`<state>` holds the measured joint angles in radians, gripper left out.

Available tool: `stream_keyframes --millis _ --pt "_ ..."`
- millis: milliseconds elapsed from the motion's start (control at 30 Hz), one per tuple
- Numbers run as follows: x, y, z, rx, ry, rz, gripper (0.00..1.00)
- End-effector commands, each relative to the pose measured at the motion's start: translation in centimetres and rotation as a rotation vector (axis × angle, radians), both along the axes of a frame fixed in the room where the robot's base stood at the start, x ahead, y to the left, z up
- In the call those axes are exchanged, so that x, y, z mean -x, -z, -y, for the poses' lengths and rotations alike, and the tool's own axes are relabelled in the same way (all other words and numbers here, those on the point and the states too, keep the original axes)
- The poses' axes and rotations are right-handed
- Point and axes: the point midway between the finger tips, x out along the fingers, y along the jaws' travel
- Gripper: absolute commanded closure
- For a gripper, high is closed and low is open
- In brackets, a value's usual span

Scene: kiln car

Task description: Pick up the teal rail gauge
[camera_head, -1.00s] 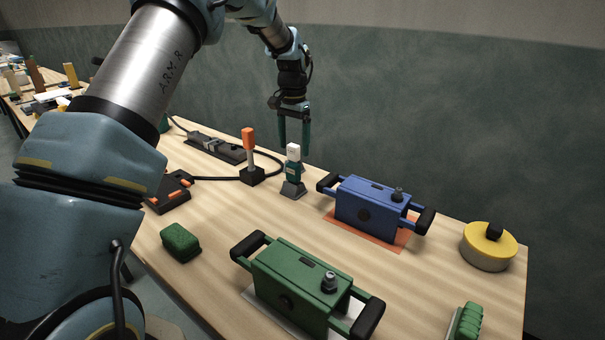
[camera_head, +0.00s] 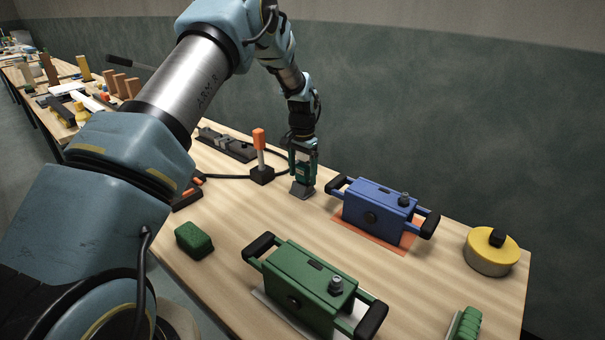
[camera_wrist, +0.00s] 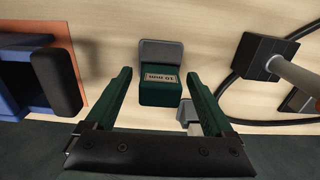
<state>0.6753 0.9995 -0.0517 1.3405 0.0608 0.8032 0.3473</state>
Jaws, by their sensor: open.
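The teal rail gauge (camera_head: 305,172) stands upright in a grey base (camera_head: 302,190) on the wooden table. In the wrist view the gauge (camera_wrist: 160,92) shows a pale label reading "10 mm", with the grey base (camera_wrist: 161,52) beyond it. My gripper (camera_head: 303,150) points down over the gauge and is open. In the wrist view its two dark green fingers (camera_wrist: 158,74) lie on either side of the gauge, with visible gaps.
An orange-topped lever (camera_head: 260,155) and black cable stand close left of the gauge. A blue handled box (camera_head: 378,205) is on its right. A green handled box (camera_head: 308,283), green block (camera_head: 194,240) and yellow round container (camera_head: 491,252) are farther off. The table between is clear.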

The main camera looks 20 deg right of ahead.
Motion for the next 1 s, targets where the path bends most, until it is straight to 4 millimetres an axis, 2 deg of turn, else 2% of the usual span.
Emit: stream_keyframes --millis 67,833,1000 --pt "0.0 0.0 0.01 0.0 0.0 0.0 0.14" --pt "-0.01 -0.06 0.0 0.0 0.0 0.0 1.0" --pt "-0.03 -0.1 0.02 0.0 0.0 0.001 1.0"
